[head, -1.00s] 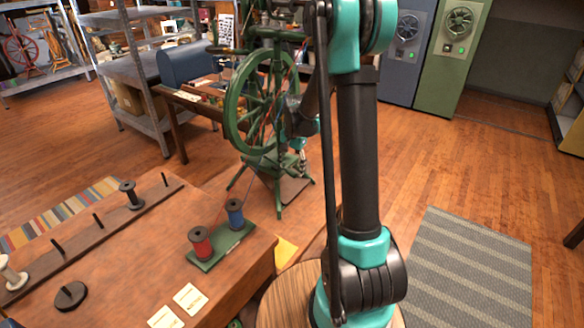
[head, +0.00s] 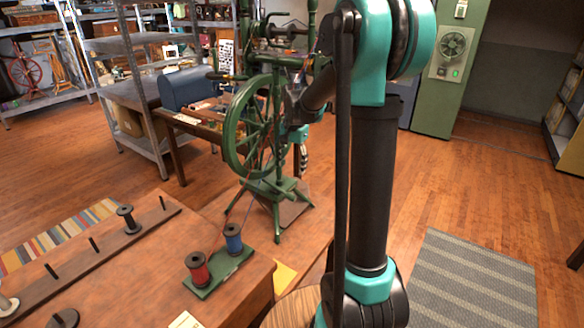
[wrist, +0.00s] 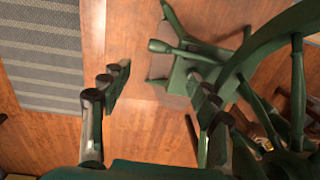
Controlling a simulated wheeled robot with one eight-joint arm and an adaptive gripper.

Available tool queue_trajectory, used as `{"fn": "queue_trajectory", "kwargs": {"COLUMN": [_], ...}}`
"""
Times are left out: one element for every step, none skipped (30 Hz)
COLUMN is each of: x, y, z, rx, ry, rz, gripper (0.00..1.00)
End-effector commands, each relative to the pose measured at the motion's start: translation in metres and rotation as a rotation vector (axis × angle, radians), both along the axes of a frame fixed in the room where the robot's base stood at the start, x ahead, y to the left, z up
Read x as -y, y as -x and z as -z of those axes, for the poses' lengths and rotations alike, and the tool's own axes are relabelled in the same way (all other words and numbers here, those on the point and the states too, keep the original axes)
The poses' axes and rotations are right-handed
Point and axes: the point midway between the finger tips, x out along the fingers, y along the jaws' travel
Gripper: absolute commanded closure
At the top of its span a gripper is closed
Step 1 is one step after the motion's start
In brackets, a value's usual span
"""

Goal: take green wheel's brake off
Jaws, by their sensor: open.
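The green spinning wheel (head: 235,163) stands upright on a splayed green base (head: 277,187) in the middle of the head view. In the wrist view its curved rim (wrist: 262,42) is at the right, and a green knob-ended rod (wrist: 162,46) shows near the base. I cannot make out which part is the brake.
A wooden table (head: 130,260) at the front left holds a green stand (head: 218,275) with red and blue spools. A thread rises from the blue spool toward the wheel. A cluttered table (head: 172,150) stands behind the wheel. A grey striped rug (head: 470,280) and clear floor lie at the right.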

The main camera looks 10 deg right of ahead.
Motion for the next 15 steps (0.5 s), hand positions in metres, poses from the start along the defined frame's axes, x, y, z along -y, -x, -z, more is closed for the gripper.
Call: {"fn": "queue_trajectory", "kwargs": {"x": [0.000, 0.000, 0.000, 0.000, 0.000, 0.001, 0.001, 0.002, 0.003, 0.004, 0.006, 0.008, 0.010, 0.011, 0.013], "y": [0.000, 0.000, 0.000, 0.000, 0.001, 0.004, 0.006, 0.010, 0.017, 0.023, 0.030, 0.042, 0.051, 0.061, 0.074], "z": [0.000, 0.000, 0.000, 0.000, 0.000, 0.001, 0.001, 0.001, 0.002, 0.003, 0.004, 0.006, 0.007, 0.009, 0.012], "rx": [0.000, 0.000, 0.000, 0.000, 0.002, 0.004, 0.007, 0.012, 0.021, 0.030, 0.040, 0.054, 0.068, 0.081, 0.099], "ry": [0.000, 0.000, 0.000, 0.000, 0.000, 0.001, 0.001, 0.002, 0.004, 0.006, 0.008, 0.012, 0.016, 0.020, 0.027], "rz": [0.000, 0.000, 0.000, -0.001, -0.003, -0.008, -0.015, -0.025, -0.044, -0.063, -0.083, -0.115, -0.142, -0.170, -0.209], "gripper": [0.39, 0.39, 0.39, 0.39, 0.39, 0.39, 0.39, 0.39, 0.39, 0.39, 0.39, 0.39, 0.39, 0.39, 0.39]}}
